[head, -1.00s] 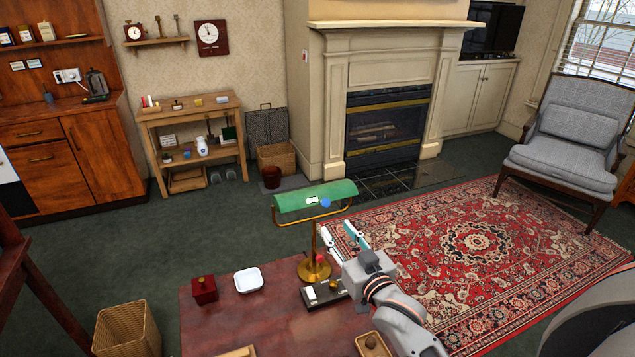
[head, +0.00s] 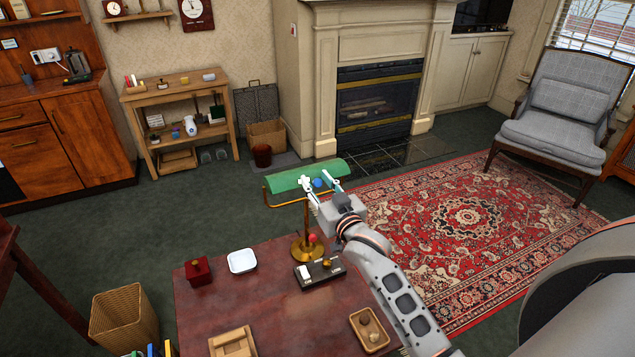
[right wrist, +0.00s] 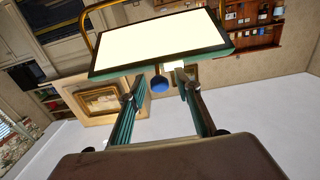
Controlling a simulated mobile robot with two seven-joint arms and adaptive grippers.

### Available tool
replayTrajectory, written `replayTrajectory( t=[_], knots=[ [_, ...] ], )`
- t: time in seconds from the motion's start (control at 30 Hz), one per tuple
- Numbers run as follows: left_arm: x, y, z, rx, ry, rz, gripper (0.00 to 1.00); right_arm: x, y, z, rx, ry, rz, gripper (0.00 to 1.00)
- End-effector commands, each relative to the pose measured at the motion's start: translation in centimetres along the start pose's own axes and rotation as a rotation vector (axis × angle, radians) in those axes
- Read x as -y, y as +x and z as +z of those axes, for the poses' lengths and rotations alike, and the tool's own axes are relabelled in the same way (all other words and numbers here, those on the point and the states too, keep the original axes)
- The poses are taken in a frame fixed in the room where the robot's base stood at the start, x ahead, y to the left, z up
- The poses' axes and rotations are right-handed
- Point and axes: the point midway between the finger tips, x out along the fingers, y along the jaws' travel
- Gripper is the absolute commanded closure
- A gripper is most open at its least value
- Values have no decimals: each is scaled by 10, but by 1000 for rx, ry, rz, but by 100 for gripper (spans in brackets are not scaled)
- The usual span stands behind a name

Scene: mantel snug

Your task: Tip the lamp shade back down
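The lamp has a long green shade (head: 290,180) on a brass stem and round brass base (head: 307,249), standing on the red-brown table (head: 250,300). A blue knob (head: 317,183) is at the shade's near edge. My right gripper (head: 319,183) is raised at that edge, fingers apart, one each side of the knob. In the right wrist view, the knob (right wrist: 160,84) shows between the open fingertips (right wrist: 158,92), with gaps on both sides. The shade's bright, pale underside (right wrist: 160,42) fills the top there. My left gripper is not in view.
On the table are a red box (head: 198,271), a white dish (head: 242,261), a dark block with a brass knob (head: 320,273), a wooden tray (head: 370,332) and a wooden frame (head: 232,343). A wicker basket (head: 124,317) stands on the floor at left.

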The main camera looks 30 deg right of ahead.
Motion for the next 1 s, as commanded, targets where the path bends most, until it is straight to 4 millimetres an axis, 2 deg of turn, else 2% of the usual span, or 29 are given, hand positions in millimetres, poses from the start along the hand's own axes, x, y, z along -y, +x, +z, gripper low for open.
replayTrajectory(
  t=[0.17,0.3,0.57,0.8,0.87,1.0],
  knots=[
    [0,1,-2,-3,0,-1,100,0,0,0,1,-1,0,67],
    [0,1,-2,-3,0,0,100,0,0,0,1,-1,0,100],
    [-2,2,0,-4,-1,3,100,0,0,2,-4,-1,0,100],
    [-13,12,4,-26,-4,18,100,0,-3,11,-55,0,0,100],
    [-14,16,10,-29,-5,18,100,0,-4,15,-79,0,1,100],
    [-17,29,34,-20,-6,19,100,0,-6,26,-147,0,1,100]
  ],
)
